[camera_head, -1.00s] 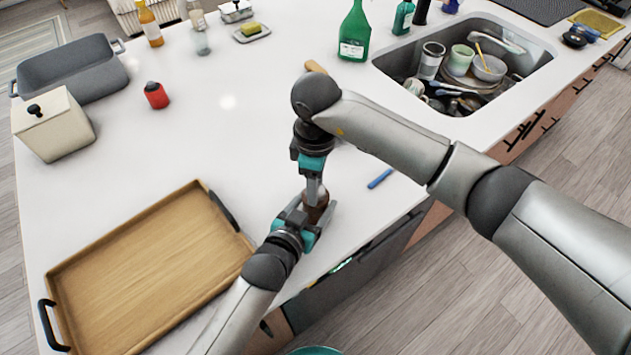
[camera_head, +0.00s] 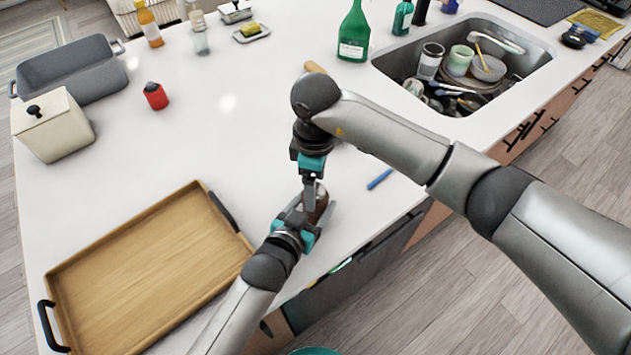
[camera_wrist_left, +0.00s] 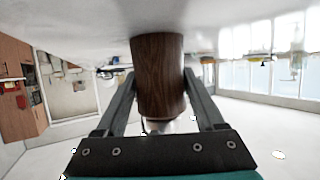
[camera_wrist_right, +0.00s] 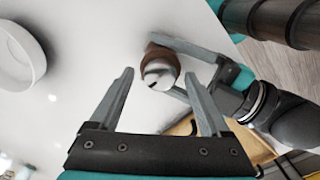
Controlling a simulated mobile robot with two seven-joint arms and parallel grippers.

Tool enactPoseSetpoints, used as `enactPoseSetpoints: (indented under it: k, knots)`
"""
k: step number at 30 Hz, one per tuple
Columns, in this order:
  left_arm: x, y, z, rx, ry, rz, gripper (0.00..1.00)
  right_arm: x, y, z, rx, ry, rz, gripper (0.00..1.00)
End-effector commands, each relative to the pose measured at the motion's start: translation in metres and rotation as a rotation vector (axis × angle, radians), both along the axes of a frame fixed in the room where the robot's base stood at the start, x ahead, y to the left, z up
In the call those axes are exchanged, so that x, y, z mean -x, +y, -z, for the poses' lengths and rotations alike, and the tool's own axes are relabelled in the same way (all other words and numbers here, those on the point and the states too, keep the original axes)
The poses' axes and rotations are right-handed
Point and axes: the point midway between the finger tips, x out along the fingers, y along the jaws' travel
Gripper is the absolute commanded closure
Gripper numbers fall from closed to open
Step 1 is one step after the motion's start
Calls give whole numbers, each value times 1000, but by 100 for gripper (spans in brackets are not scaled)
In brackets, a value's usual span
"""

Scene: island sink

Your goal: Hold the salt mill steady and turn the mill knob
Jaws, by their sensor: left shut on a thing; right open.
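The salt mill (camera_head: 321,203) has a dark brown wooden body and stands upright on the white counter near its front edge. My left gripper (camera_head: 303,216) is shut on the body; the left wrist view shows the wood (camera_wrist_left: 158,75) between its fingers. The silver mill knob (camera_wrist_right: 158,74) shows from above in the right wrist view, and partly in the left wrist view (camera_wrist_left: 160,126). My right gripper (camera_wrist_right: 160,78) is open and points down over the mill, with the knob between its fingertips in that view.
A wooden tray (camera_head: 58,268) with black handles lies left of my left arm. A blue pen-like item (camera_head: 380,179) lies right of the mill. A red shaker (camera_head: 155,96), a cream canister (camera_head: 54,128) and a green bottle (camera_head: 354,35) stand farther back. The middle left of the counter is clear.

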Motion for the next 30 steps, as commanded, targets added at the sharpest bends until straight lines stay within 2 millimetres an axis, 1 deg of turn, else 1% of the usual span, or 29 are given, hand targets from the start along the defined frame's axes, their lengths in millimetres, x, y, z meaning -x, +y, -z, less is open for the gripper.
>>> enactPoseSetpoints:
  k: [2, 5, 8, 12, 15, 18, 21, 24, 30]
  knots:
    - [1, 1, 2, -3, 4, 0, 97, 0, 0, -4, -1, -1, 0, 19]
    - [1, 1, 2, -3, 4, 0, 97, -1, 1, -16, -2, -3, -1, 19]
    - [1, 1, 2, -3, 4, 0, 97, -1, 1, -36, -3, -5, -1, 19]
    - [1, 0, 2, -3, 4, 0, 97, -1, 1, -67, -3, -5, -2, 19]
    - [1, 0, 2, -3, 4, 0, 97, -1, 0, -87, -2, -5, -1, 19]
    - [1, 0, 2, -3, 4, 0, 97, -1, 0, -103, -2, -4, -1, 19]
    - [1, 0, 2, -3, 4, 0, 97, 0, 0, -114, 0, -3, 0, 19]
    - [1, 0, 1, -2, 3, 0, 97, 0, 0, -119, -1, -1, 0, 19]
    - [1, 0, 1, -2, 3, 0, 97, 0, 0, -120, 0, 0, 0, 19]
